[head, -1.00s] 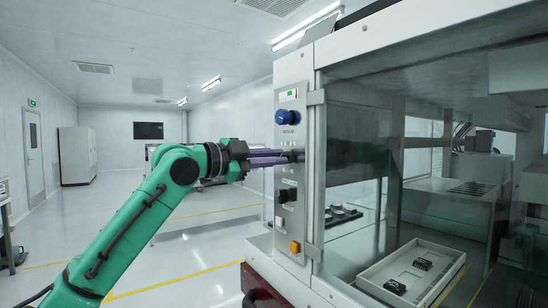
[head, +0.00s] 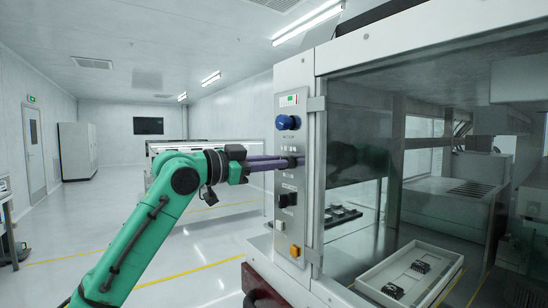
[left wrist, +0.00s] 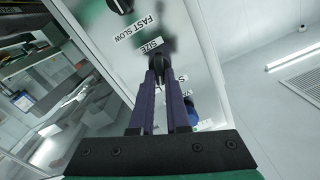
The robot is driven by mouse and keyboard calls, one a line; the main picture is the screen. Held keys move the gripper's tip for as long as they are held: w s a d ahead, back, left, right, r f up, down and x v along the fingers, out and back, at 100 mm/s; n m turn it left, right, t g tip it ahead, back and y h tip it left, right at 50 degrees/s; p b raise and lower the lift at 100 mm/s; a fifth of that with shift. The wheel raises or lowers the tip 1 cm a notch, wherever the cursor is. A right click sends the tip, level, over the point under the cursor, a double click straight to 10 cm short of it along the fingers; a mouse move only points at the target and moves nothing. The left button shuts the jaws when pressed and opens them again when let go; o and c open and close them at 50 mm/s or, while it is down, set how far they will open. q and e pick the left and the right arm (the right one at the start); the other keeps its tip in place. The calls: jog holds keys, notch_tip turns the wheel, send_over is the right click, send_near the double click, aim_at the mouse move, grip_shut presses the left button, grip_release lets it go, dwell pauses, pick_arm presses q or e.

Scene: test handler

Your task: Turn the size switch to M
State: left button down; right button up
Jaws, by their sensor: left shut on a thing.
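The size switch (left wrist: 161,62) is a dark knob on the pale control panel, beside the printed word SIZE in the left wrist view. My left gripper (left wrist: 160,74) has its long purple fingers closed around this knob. In the head view the left gripper (head: 293,162) reaches the panel (head: 288,225) from the left, between the blue knob above and a black switch below. The fingers hide most of the size switch there, and its pointer direction cannot be read. An S marking (left wrist: 182,78) shows beside the fingers. My right gripper is not in view.
On the same panel are the blue knob (head: 287,122), a black switch (head: 287,199) and an orange button (head: 294,251). A windowed machine with a white tray (head: 375,277) stands right. Open floor lies left.

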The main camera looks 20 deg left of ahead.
pick_arm(q)
jog(key=shift+w+n+p, duration=0.1)
jog(key=shift+n+p, duration=0.7)
jog(key=shift+n, duration=1.4)
jog(key=shift+f, duration=0.1)
jog(key=c, duration=0.9)
grip_release()
jog(key=b+v, duration=0.6)
jog(key=v, duration=0.8)
jog(key=shift+s, duration=0.25)
